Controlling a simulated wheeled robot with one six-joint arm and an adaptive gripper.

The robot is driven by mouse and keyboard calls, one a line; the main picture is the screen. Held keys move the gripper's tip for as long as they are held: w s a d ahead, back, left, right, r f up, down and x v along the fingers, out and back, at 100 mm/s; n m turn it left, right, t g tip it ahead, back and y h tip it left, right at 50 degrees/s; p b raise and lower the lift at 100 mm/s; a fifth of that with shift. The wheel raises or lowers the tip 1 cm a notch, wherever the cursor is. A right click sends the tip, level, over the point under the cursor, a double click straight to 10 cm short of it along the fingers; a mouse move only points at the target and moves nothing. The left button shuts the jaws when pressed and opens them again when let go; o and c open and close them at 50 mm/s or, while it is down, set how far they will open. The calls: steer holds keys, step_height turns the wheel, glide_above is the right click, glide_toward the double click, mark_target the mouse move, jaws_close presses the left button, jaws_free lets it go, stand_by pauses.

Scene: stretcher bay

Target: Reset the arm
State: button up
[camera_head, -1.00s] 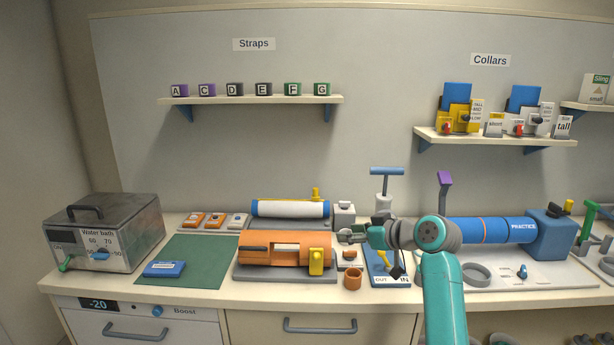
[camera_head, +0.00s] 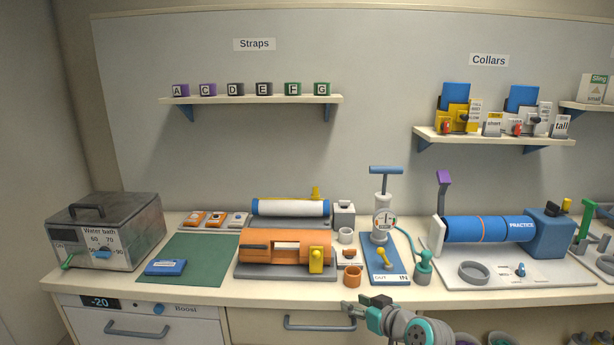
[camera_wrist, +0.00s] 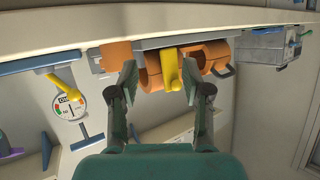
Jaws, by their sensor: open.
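My gripper (camera_head: 366,306) is low in front of the counter's front edge in the head view, at the bottom right of centre. It is empty. In the wrist view its two fingers (camera_wrist: 165,85) stand well apart, with the orange cylinder device (camera_wrist: 152,68) and its yellow lever (camera_wrist: 171,70) seen beyond them. The wrist picture looks upside down. My teal and grey arm shows only at the bottom of the head view.
The counter (camera_head: 205,292) holds a water bath (camera_head: 125,225), a green mat (camera_head: 205,262), the orange device (camera_head: 262,245), a hand pump (camera_head: 381,215) and a blue practice cylinder (camera_head: 480,229). A drawer handle (camera_head: 320,324) is left of my gripper.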

steer(key=s+d+f+m+t+h, duration=0.1)
steer(key=s+f+m+h, duration=0.1)
steer(key=s+f, duration=0.75)
steer(key=s+d+f+m+h, duration=0.2)
steer(key=s+f, duration=0.6)
steer(key=s, duration=0.3)
steer(key=s+d+f+m+t+h, duration=0.1)
steer(key=s+d+f+h, duration=0.1)
steer(key=s, duration=1.5)
steer(key=s+r, duration=0.6)
steer(key=s, duration=0.5)
steer(key=s+r+t+h, duration=0.1)
steer(key=s+r, duration=0.6)
steer(key=s, duration=0.4)
steer(key=shift+s+d+r, duration=0.25)
steer(key=shift+d+r, duration=0.05)
steer(key=shift+d, duration=0.05)
